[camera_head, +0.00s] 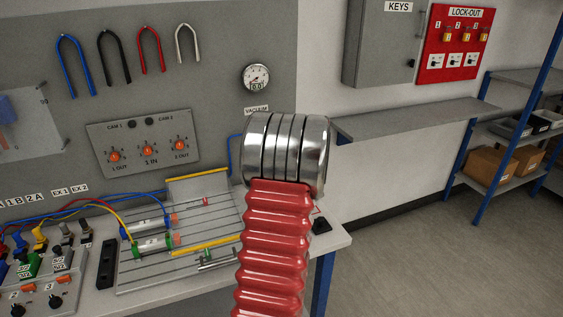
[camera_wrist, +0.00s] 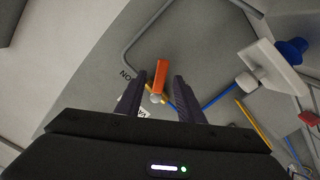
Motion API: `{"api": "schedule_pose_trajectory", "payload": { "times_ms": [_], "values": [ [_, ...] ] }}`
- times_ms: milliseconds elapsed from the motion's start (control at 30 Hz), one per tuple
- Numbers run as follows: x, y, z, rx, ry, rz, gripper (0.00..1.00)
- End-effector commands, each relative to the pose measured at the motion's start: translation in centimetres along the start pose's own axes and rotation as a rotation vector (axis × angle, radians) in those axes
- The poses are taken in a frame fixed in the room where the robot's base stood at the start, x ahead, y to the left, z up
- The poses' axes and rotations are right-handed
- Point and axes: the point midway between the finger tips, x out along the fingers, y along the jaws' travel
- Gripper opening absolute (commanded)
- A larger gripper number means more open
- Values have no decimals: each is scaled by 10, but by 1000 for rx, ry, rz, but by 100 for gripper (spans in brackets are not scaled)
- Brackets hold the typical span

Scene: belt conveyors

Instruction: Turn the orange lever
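The orange lever (camera_wrist: 162,72) shows in the wrist view as a short bar on the grey panel, with a round pale metal part at its lower end. My gripper (camera_wrist: 159,80) has its two dark fingers apart, one on each side of the lever. A gap shows between the lever and each fingertip, so it is not gripped. How far the fingertips are from the panel is hard to tell. In the head view, my red and metal arm hides the lever and gripper.
A grey shelf (camera_head: 415,119) juts from the wall at right. The workbench (camera_head: 337,237) carries cylinders and hoses. A white fitting with a blue knob (camera_wrist: 292,47) stands out right of the fingers.

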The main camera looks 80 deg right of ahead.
Motion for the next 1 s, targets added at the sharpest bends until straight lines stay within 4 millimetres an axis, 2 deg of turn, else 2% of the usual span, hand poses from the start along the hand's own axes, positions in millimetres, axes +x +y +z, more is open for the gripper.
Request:
{"api": "schedule_pose_trajectory", "payload": {
  "times_ms": [300,500,867,1000],
  "values": [
    [-56,0,0,1,-1,1,34],
    [-81,-1,0,0,0,0,34],
    [-88,-2,0,-1,1,-2,34],
    [-87,-3,-2,0,1,-3,27]
  ]
}}
